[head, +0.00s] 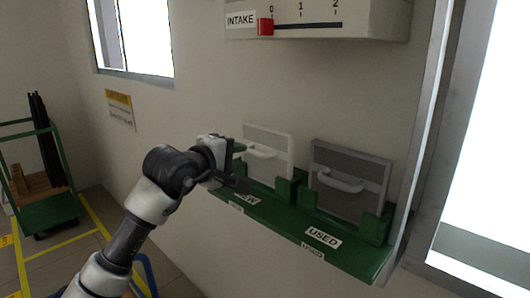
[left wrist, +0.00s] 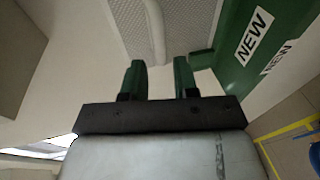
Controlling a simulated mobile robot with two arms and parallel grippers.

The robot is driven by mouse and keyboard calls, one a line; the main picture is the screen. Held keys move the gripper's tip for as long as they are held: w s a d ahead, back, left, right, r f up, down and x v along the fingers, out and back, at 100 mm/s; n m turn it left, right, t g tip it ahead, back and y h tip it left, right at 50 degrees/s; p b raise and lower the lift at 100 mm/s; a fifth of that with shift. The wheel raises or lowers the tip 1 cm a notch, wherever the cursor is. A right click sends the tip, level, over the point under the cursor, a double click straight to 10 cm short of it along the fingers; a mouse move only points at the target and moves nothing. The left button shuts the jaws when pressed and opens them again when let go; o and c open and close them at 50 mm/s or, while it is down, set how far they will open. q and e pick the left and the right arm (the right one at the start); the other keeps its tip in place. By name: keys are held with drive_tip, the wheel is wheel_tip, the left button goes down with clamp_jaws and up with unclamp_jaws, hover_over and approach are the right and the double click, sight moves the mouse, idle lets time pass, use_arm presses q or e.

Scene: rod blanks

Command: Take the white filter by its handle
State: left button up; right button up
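The white filter (head: 283,141) has a mesh panel and a white bar handle (head: 262,153). It stands upright in the left slot of the green rack (head: 265,214), above the NEW label. My left gripper (head: 241,166) is at the left side of this filter, close to the handle. In the left wrist view the two green-tipped fingers (left wrist: 159,78) are apart with nothing between them. The handle (left wrist: 156,35) and mesh (left wrist: 188,25) show beyond the fingertips. The handle appears clear of the fingers. My right gripper is not in view.
A grey filter (head: 358,173) with its own handle stands in the right slot, labelled USED. An INTAKE gauge box (head: 380,20) is on the wall above. A metal frame edge (head: 424,130) lies to the right. A green cart (head: 50,213) with dark rods stands far left.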

sight(252, 154)
use_arm(q)
drive_tip(key=shift+w+d, duration=0.3)
drive_tip(key=p+x, duration=0.3)
drive_tip(key=x, duration=0.1)
drive_tip(key=shift+w+d+f, duration=0.1)
drive_tip(key=shift+w+d, duration=0.05)
drive_tip(key=shift+d, duration=0.3)
drive_tip(key=shift+w+d+f, duration=0.15)
drive_tip(key=shift+w, duration=0.1)
clamp_jaws()
